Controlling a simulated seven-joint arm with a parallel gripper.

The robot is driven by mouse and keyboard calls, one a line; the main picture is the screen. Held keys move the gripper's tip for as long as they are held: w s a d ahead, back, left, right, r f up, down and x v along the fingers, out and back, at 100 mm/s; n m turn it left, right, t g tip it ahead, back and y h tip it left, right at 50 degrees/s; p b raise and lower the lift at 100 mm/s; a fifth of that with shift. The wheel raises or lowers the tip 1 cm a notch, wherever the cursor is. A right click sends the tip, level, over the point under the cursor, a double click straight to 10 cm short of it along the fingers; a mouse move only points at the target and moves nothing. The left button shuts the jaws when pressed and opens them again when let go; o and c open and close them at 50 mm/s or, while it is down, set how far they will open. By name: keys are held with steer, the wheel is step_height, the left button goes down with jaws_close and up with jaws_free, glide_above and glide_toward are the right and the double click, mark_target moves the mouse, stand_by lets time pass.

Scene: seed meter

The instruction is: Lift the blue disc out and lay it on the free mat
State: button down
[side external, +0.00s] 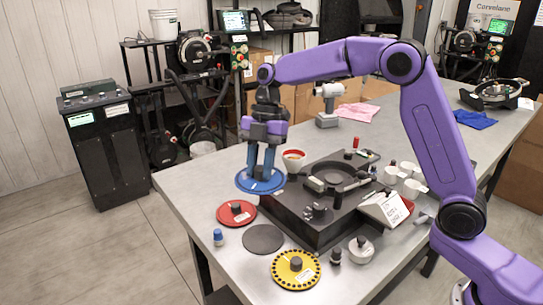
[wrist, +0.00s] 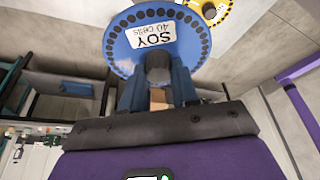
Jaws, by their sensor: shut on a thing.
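The blue disc (side external: 244,183) has a ring of holes near its rim and a white label reading SOY 40 cells; it also shows in the wrist view (wrist: 122,48). My gripper (side external: 260,174) is shut on the disc's central grey knob (wrist: 158,66). The disc hangs roughly level beside the black seed meter (side external: 300,226), near the table's left edge, and appears to be above the tabletop. The meter's round seat (side external: 330,180) looks empty. A bare dark grey round mat (side external: 263,239) lies on the table in front of the meter.
A red disc (side external: 228,218) lies behind-left of the mat, and a yellow disc (side external: 283,277) in front of it. A small blue-capped bottle (side external: 218,238) stands at the table edge. A red-rimmed bowl (side external: 293,160), white cups (side external: 411,188) and a tilted white sign (side external: 386,209) surround the meter.

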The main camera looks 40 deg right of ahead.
steer(key=f, duration=1.8)
steer(key=shift+d, duration=0.2)
steer(key=shift+f, duration=0.5)
stand_by(0.3)
steer(key=c, duration=0.5)
jaws_free()
steer(key=shift+r, duration=3)
steer(key=shift+s, duration=0.1)
